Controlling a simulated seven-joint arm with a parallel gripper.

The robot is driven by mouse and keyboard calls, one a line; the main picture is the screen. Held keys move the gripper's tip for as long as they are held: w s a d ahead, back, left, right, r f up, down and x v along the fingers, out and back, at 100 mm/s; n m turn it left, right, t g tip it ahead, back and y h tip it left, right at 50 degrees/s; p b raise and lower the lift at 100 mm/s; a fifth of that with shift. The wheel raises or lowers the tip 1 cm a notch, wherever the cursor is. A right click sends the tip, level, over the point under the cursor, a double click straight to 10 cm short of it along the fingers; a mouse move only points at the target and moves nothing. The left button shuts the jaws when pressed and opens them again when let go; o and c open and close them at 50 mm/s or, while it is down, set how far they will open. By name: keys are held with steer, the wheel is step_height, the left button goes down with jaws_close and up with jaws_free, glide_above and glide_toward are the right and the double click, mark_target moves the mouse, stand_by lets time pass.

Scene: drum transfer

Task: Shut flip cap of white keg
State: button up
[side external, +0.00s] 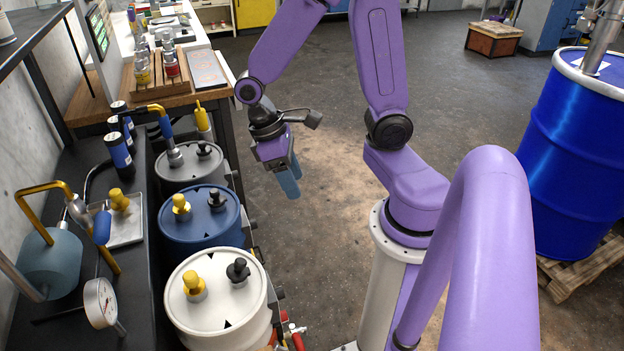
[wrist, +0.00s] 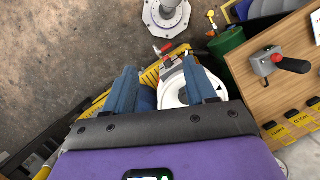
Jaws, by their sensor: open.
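The white keg (side external: 218,318) stands upright nearest the camera in the row of kegs at left in the side external view. Its lid carries a yellow cap (side external: 194,286) and a black cap (side external: 238,271); whether either is flipped open is too small to tell. My gripper (side external: 289,183) is open and empty, in the air over the aisle, right of and apart from the kegs. In the wrist view its two blue fingers (wrist: 163,88) are spread apart.
A blue keg (side external: 200,239) and a grey keg (side external: 190,171) stand behind the white one. A bench with a dial gauge (side external: 101,302) and yellow piping borders them at left. A large blue drum (side external: 575,150) stands on a pallet at right. The floor (side external: 325,215) below my gripper is clear.

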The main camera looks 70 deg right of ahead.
steer(key=s+a+r+n+t, duration=0.3)
steer(key=s+a+r+n, duration=0.1)
steer(key=s+n, duration=0.2)
steer(key=shift+s+a+r, duration=0.2)
steer(key=shift+a+r, duration=0.05)
steer(key=shift+a, duration=0.05)
steer(key=shift+w, duration=0.1)
stand_by(0.4)
steer(key=m+t+y, duration=0.4)
steer(key=m, duration=0.1)
glide_above(240, 260)
steer(key=s+d, duration=0.4)
steer(key=s, duration=0.1)
steer(key=shift+f, duration=5.3)
steer(key=shift+w+x, duration=0.15)
steer(key=shift+x, duration=3.9)
steer(key=shift+w+x, duration=0.15)
steer(key=shift+x, duration=3.95)
steer(key=shift+d, duration=0.1)
jaws_close()
